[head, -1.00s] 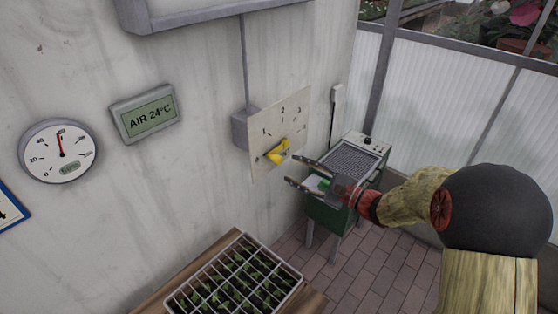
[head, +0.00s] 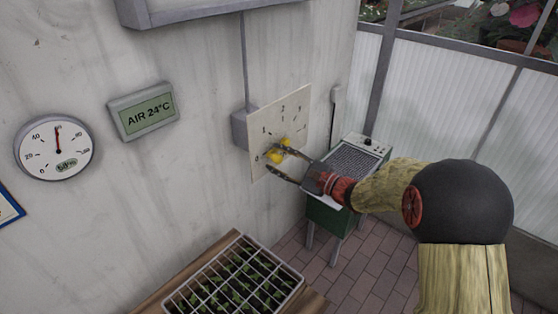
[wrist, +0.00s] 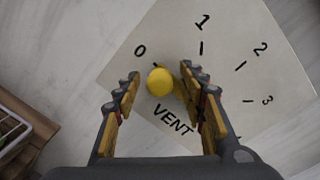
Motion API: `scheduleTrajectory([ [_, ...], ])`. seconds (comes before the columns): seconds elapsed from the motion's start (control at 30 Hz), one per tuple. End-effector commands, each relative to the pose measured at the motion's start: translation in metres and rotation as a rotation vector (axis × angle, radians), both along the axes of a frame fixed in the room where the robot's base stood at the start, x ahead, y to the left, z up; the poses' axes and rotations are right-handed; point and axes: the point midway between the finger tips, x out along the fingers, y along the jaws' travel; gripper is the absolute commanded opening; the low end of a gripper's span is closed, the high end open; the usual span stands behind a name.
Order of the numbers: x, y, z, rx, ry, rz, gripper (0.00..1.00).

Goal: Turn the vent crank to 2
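The vent crank (head: 286,143) is yellow and sits on a pale wall plate (head: 292,110) marked 0, 1, 2 and 3. Its round yellow knob (wrist: 160,82) shows in the wrist view, with the printed 0 just up and left of it and the word VENT below. The 2 lies well to the right. My gripper (head: 276,159) is at the crank, one finger on each side of the knob. Gaps show between the knob and both fingers, so it is open. The crank's arm and pivot are mostly hidden behind the knob and the right finger.
A seedling tray (head: 292,266) stands on a wooden bench below the plate. A green cabinet (head: 322,216) with a ribbed top is behind my arm. A round gauge (head: 55,148) and an AIR 24°C display (head: 144,111) hang on the wall to the left.

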Motion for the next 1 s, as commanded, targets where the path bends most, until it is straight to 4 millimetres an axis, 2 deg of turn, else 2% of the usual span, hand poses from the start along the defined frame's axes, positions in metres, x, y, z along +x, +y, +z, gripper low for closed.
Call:
scheduleTrajectory([
  [0.7, -0.0004, 0.0000, -0.0003, -0.001, 0.000, 0.001, 0.01],
  [1.0, -0.0005, -0.0001, -0.0004, -0.001, 0.000, 0.001, 0.00],
])
